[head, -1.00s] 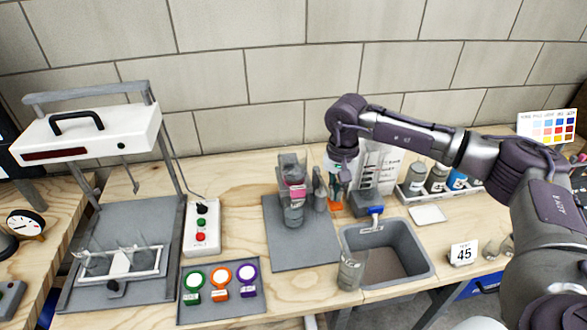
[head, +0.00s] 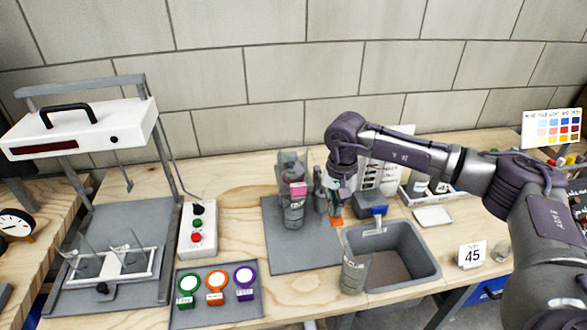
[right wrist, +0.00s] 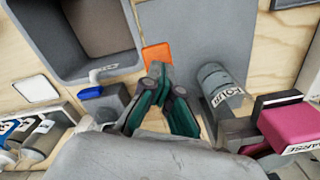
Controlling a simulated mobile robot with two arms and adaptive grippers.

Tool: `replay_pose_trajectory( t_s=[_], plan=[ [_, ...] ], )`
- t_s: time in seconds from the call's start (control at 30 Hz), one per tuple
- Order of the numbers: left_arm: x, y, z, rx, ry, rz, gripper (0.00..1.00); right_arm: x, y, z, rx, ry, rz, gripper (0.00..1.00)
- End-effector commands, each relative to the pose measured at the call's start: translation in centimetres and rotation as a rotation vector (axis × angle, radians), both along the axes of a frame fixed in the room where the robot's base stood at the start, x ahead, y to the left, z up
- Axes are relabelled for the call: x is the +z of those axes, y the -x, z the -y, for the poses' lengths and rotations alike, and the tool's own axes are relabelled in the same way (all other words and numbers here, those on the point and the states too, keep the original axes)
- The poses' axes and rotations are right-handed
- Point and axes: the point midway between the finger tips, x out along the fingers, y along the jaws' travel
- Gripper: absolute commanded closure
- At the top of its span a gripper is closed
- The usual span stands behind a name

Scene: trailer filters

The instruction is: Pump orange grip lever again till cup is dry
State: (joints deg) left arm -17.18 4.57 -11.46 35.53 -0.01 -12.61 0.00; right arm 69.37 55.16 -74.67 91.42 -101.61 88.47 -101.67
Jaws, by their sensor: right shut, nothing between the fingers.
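The orange lever grip (head: 337,220) sits at the right edge of a grey mat, beside the sink. In the right wrist view the orange grip (right wrist: 157,55) shows just beyond my fingertips. My right gripper (head: 332,192) points down, its green-padded fingers shut and empty. Its tips (right wrist: 158,72) are at or very near the grip; I cannot tell whether they touch. A grey cylinder with a label (right wrist: 222,88) stands beside the fingers. A clear cup (head: 354,265) stands at the sink's left front corner; I cannot tell whether it holds liquid. My left gripper is not in view.
A grey sink (head: 405,270) with a blue-handled tap (head: 372,211) is right of the mat. A grey device with a pink part (head: 293,190) stands on the mat. A tray of coloured round tokens (head: 216,318) lies front left.

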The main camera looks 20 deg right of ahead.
Motion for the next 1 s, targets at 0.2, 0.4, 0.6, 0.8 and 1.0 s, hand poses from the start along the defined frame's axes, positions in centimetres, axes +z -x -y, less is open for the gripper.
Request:
replay_pose_trajectory(
  t_s=[0.2, 0.4, 0.6, 0.8, 1.0],
  plan=[
    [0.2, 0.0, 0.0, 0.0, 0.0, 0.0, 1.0, 0.2, 0.0, 0.0, -0.001, 0.001, 0.001, 1.0],
    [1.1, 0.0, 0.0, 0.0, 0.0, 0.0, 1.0, 1.8, 0.0, 0.0, -0.001, 0.001, 0.001, 1.0],
    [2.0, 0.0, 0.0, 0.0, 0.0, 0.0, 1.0, 3.4, 0.0, 0.1, -0.001, 0.001, 0.0, 1.0],
    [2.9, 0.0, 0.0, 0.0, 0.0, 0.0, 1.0, 5.0, 0.0, 0.0, -0.001, 0.001, 0.001, 1.0],
    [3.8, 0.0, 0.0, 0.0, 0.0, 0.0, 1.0, 6.5, 0.0, 0.0, 0.0, 0.001, 0.001, 1.0]
  ],
)
